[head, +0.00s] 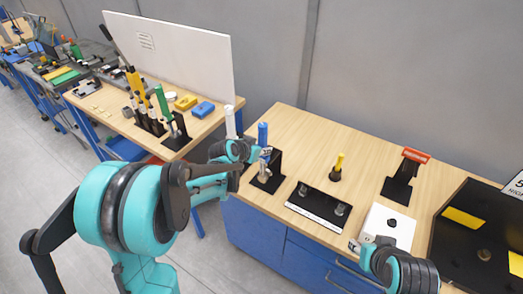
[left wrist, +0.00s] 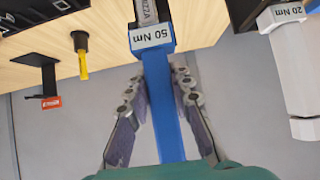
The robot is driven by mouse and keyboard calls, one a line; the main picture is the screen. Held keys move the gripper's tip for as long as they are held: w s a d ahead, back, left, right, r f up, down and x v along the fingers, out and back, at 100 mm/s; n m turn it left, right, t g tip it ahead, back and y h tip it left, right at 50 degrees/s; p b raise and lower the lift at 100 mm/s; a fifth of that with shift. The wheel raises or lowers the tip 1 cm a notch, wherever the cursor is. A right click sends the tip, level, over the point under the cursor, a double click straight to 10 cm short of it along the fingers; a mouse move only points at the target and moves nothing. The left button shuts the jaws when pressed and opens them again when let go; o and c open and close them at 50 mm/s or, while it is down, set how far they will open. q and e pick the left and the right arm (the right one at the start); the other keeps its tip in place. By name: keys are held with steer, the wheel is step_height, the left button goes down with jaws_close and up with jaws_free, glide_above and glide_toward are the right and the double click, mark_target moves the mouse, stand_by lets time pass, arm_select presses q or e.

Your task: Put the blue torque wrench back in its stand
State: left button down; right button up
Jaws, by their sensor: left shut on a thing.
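The blue torque wrench (head: 263,134) is upright at the near table's left end, its metal lower part in front of the black stand (head: 275,160). I cannot tell whether it is seated in the stand. My left gripper (head: 256,152) is shut on its blue handle. In the left wrist view the handle (left wrist: 162,105), labelled 50 Nm, runs between the two fingers (left wrist: 162,100). A white wrench (head: 230,121), labelled 20 Nm in the left wrist view (left wrist: 292,65), is beside it. My right gripper (head: 357,245) is low at the table's front edge, its opening unclear.
A black plate with metal posts (head: 318,203), a yellow-handled tool (head: 338,165), a red-topped black stand (head: 402,175) and a white block (head: 388,228) are to the right. A black tray (head: 465,262) fills the right end. Another table (head: 100,110) with coloured tools is at left.

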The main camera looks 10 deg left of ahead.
arm_select(q)
steer(key=shift+w+d, duration=0.1)
steer(key=shift+w, duration=0.15)
steer(key=shift+w+d, duration=0.1)
steer(key=shift+w, duration=0.25)
steer(key=shift+w+d, duration=0.2)
steer(key=shift+w, duration=0.4)
steer(key=shift+w+d, duration=0.15)
steer(key=shift+w, duration=0.25)
steer(key=shift+f+b, duration=0.75)
steer(key=shift+b, duration=0.2)
stand_by(1.0)
steer(key=c, duration=1.3)
jaws_free()
steer(key=shift+o, duration=0.2)
